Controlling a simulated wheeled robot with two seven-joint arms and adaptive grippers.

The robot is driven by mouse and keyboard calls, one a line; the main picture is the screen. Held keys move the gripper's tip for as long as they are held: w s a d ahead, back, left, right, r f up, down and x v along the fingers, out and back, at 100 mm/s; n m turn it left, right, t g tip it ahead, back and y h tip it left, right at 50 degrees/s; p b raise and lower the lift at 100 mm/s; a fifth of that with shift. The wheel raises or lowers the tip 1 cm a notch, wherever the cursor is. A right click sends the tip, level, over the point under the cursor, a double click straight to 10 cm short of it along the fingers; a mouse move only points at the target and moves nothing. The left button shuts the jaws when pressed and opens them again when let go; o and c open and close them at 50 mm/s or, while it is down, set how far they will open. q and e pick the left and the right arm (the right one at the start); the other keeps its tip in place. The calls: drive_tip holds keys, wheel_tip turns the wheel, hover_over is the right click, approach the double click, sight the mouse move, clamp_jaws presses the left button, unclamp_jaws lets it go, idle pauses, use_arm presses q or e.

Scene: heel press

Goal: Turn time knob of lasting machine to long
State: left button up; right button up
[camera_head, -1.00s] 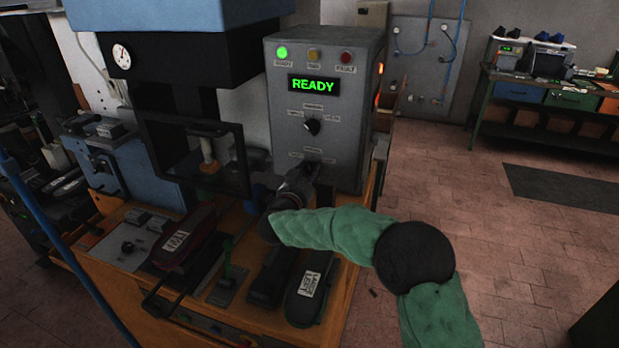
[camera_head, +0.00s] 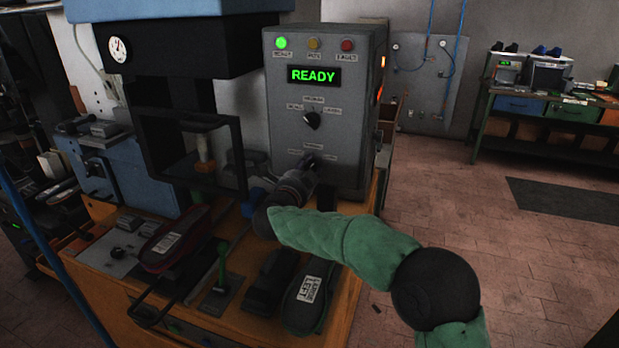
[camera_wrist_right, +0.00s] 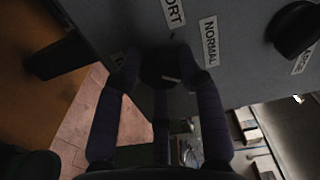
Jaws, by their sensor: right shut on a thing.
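The grey control box (camera_head: 352,90) of the lasting machine stands upright, its green display reading READY. The lower knob is the time knob; in the head view my right gripper (camera_head: 312,165) covers most of it. In the right wrist view the dark round time knob (camera_wrist_right: 160,60) sits between the fingertips of my right gripper (camera_wrist_right: 165,72), which is shut on it. Labels ending in "ORT" (camera_wrist_right: 174,12) and reading NORMAL (camera_wrist_right: 209,42) show beside it; a third label is mostly hidden by a finger. Which label the knob points to, I cannot tell. My left gripper is not in view.
An upper knob (camera_head: 312,121) sits above on the same panel; it also shows in the right wrist view (camera_wrist_right: 294,30). The press with its dark frame stands at left.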

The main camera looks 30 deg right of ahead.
drive_tip(key=shift+w+a+f+m+b, duration=0.15)
drive_tip(key=shift+a+f+m+b, duration=0.2)
drive_tip(key=shift+m+b, duration=0.55)
drive_tip(key=shift+d+r, duration=0.1)
drive_tip(key=shift+r, duration=0.05)
drive_tip(key=o, duration=1.1)
drive_tip(key=shift+w, duration=0.15)
drive_tip(key=shift+r, duration=0.15)
drive_tip(key=shift+m, duration=0.3)
drive_tip(key=shift+s, duration=0.2)
drive_tip(key=v, duration=1.2)
